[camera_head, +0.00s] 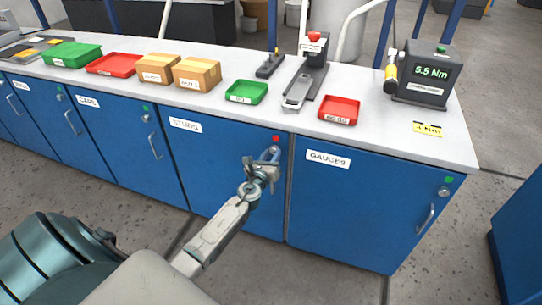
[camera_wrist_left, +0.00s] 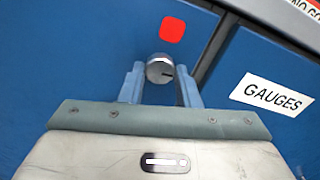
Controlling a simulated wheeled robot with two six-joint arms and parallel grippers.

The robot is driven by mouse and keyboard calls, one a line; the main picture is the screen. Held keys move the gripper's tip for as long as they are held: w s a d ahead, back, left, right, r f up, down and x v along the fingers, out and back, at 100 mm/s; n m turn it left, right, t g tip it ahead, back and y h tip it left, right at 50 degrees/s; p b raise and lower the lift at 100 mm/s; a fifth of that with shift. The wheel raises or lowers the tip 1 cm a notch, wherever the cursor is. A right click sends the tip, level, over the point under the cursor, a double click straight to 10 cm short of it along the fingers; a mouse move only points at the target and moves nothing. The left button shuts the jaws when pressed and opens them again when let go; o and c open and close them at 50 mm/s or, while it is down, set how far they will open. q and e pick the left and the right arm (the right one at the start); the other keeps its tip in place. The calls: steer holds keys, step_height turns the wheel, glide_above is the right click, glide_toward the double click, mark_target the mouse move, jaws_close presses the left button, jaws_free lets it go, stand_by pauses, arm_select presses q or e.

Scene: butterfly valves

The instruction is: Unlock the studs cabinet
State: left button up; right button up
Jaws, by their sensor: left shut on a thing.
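The studs cabinet (camera_head: 215,180) is a blue door labelled STUDS under the worktop, and it is closed. A red square marker (camera_head: 276,139) sits near its upper right corner and also shows in the wrist view (camera_wrist_left: 172,29). My left gripper (camera_head: 266,168) is at the lock just below this marker. In the left wrist view its two fingers (camera_wrist_left: 160,85) are on either side of a round silver lock knob (camera_wrist_left: 159,68) with a dark slot, and they are shut on it. In the head view the gripper partly hides the knob and handle. My right gripper is not in view.
The gauges cabinet (camera_head: 350,200) stands directly right, with a green marker (camera_head: 449,180). On the worktop are green and red trays, cardboard boxes (camera_head: 197,75), a clamp fixture (camera_head: 305,85) and a torque display (camera_head: 428,75). Another blue cabinet (camera_head: 520,240) stands across the floor at right.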

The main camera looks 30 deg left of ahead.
arm_select(q)
steer(key=shift+n, duration=0.4)
steer(key=shift+n+b, duration=0.45)
steer(key=shift+n, duration=0.25)
steer(key=n+b, duration=0.2)
steer(key=n, duration=0.4)
steer(key=shift+f, duration=0.1)
steer(key=n+b, duration=0.4)
steer(key=n, duration=0.4)
steer(key=shift+n+b, duration=0.35)
steer(key=shift+n, duration=0.55)
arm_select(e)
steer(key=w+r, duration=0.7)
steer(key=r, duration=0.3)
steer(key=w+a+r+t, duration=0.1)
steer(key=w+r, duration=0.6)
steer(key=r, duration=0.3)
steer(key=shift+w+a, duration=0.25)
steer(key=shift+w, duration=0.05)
arm_select(q)
steer(key=o, duration=1)
